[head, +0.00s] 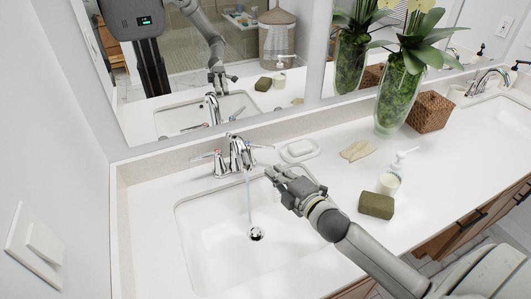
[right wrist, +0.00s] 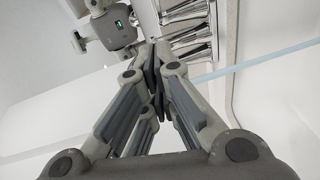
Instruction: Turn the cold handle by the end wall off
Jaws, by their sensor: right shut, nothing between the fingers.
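The chrome faucet (head: 237,155) stands behind the white sink (head: 182,225) nearest the left end wall. A stream of water (head: 249,195) runs from its spout into the basin. One lever handle (head: 208,156) points left towards the wall, and another (head: 262,147) points right. Their hot and cold marks are too small to tell. My right gripper (head: 281,176) is shut and empty over the back right of the basin, apart from the faucet and both handles. In the right wrist view, my shut fingers (right wrist: 155,65) show near blurred chrome parts (right wrist: 190,25) and the water stream (right wrist: 265,62). My left gripper is not in view.
A plant vase (head: 398,95) and wicker basket (head: 430,111) stand farther back. The mirror (head: 185,60) rises behind the faucet.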

